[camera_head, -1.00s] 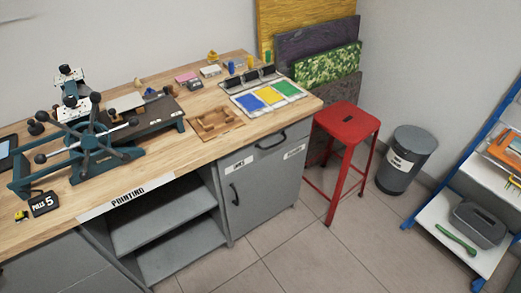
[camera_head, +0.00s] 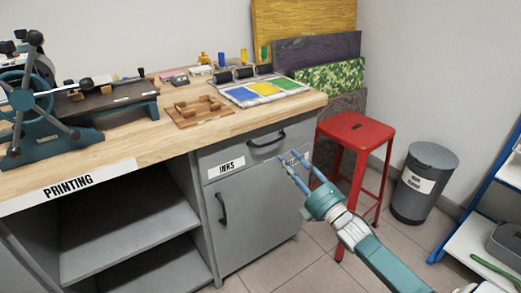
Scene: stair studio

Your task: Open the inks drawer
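The inks drawer (camera_head: 232,150) is a grey front just under the right end of the wooden worktop. It looks shut. A white "INKS" label (camera_head: 226,167) sits at its lower left. Its dark bar handle (camera_head: 267,140) is near the upper right. My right gripper (camera_head: 290,159) reaches in from the lower right, with its two slim blue fingers apart and nothing between them. The fingertips show below and slightly right of the handle, apart from it in the picture. How far they are from the drawer front is hard to tell. My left gripper is out of view.
Below the drawer is a cabinet door with a vertical handle (camera_head: 222,207). Open shelves (camera_head: 130,235) lie to its left. A red stool (camera_head: 358,130) stands close right of the cabinet, behind my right arm. A grey bin (camera_head: 425,170) stands farther right.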

